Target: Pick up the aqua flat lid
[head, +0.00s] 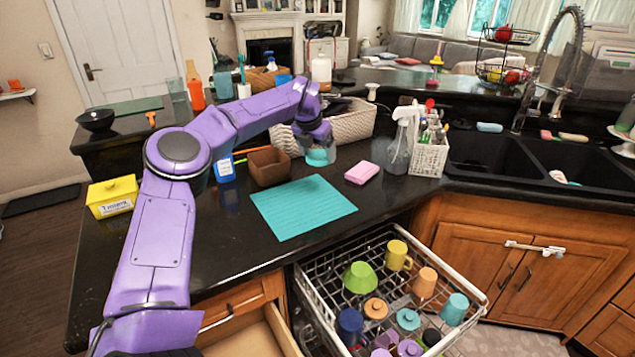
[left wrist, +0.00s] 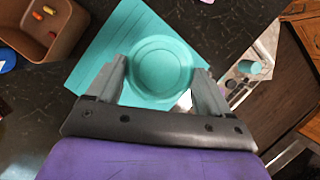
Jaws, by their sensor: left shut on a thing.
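The aqua flat lid (left wrist: 160,68) is round and shows between the two fingers of my left gripper (left wrist: 162,88) in the left wrist view. The fingers are shut on its sides. In the head view my left gripper (head: 322,145) holds the lid (head: 317,157) above the counter, behind the aqua mat (head: 302,205). Part of the lid is hidden by the gripper in the head view. My right gripper is not in view.
A brown box (head: 269,167) and a pink sponge (head: 361,173) stand near the mat. A white basket (head: 350,123) is behind the gripper. An open dishwasher rack (head: 468,289) with cups and lids is below the counter edge. The double sink (head: 480,153) is at right.

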